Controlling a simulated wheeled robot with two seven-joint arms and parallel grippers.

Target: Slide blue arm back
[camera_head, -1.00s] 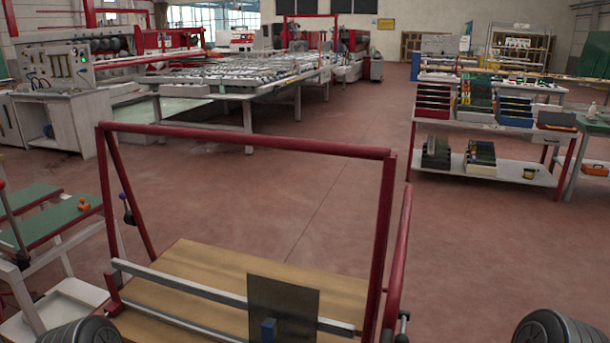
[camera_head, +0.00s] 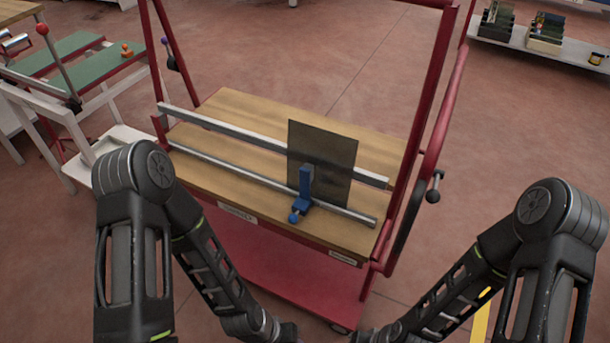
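The blue arm (camera_head: 305,187) is a small upright blue bracket with a round blue knob at its lower front. It sits on the round metal rail (camera_head: 240,177) along the front of the wooden table top, right of the middle. A dark square glass plate (camera_head: 333,160) stands upright just behind it; I cannot tell whether they touch. My left and right arms reach down to the bottom edge of the picture, in front of the machine. Both grippers are out of view or cut off there, well below the blue arm.
A red frame (camera_head: 440,95) surrounds the wooden table (camera_head: 258,110), with a handwheel and crank on its right. A flat metal bar (camera_head: 220,128) runs behind the rail. A green-topped bench (camera_head: 75,68) stands at the left. Open floor lies behind and to the right.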

